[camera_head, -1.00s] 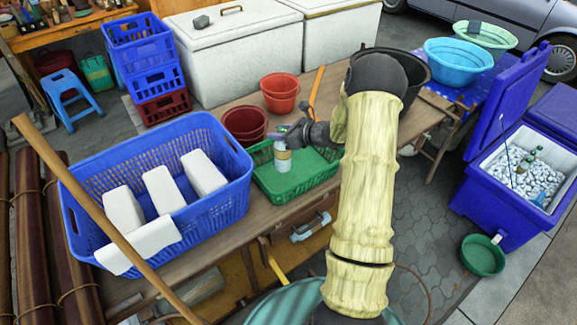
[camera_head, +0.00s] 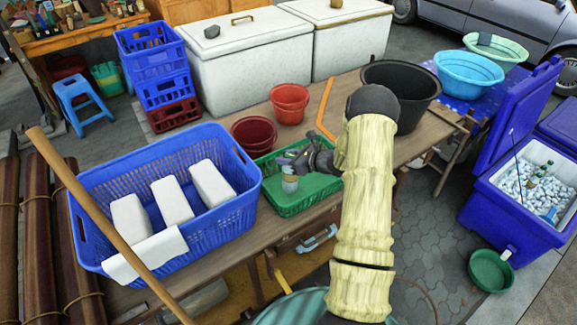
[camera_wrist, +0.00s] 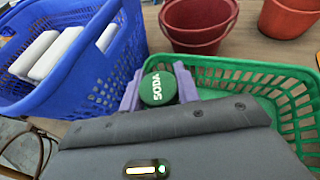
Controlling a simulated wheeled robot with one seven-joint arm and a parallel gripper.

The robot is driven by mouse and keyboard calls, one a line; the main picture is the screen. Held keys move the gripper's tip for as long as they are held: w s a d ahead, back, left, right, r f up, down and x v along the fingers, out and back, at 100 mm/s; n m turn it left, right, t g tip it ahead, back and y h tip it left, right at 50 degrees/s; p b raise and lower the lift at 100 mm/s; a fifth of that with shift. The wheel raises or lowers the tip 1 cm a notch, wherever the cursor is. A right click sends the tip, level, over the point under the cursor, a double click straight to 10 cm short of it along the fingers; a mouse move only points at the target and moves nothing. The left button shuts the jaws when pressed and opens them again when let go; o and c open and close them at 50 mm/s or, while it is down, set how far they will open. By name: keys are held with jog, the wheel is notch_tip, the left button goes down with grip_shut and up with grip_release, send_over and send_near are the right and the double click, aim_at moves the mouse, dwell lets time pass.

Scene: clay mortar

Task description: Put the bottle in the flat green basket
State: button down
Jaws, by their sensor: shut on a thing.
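The bottle (camera_head: 289,183) has a pale body, and its green cap reading "SODA" (camera_wrist: 158,88) shows in the wrist view. My gripper (camera_head: 290,168) is shut on the bottle near its top, with a purple finger on each side of the cap in the wrist view. The bottle is upright over the left part of the flat green basket (camera_head: 318,190), inside its rim as seen from the head. Whether its base touches the basket floor cannot be told. The basket also shows in the wrist view (camera_wrist: 285,85); the rest of its floor looks empty.
A large blue basket (camera_head: 232,207) with white blocks and a white cloth stands close on the left. A black tub (camera_head: 408,85) is at the back right.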

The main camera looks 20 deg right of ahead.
dwell(0.3)
jog(key=shift+f+p, duration=0.45)
jog(key=shift+f, duration=1.65)
jog(key=shift+f, duration=0.15)
jog(key=c, duration=1)
grip_release()
jog(key=shift+c, duration=0.2)
jog(key=shift+r, duration=0.25)
jog(key=b+v, duration=0.2)
jog(key=v, duration=1)
jog(key=shift+f+b, duration=0.2)
jog(key=shift+b, duration=0.1)
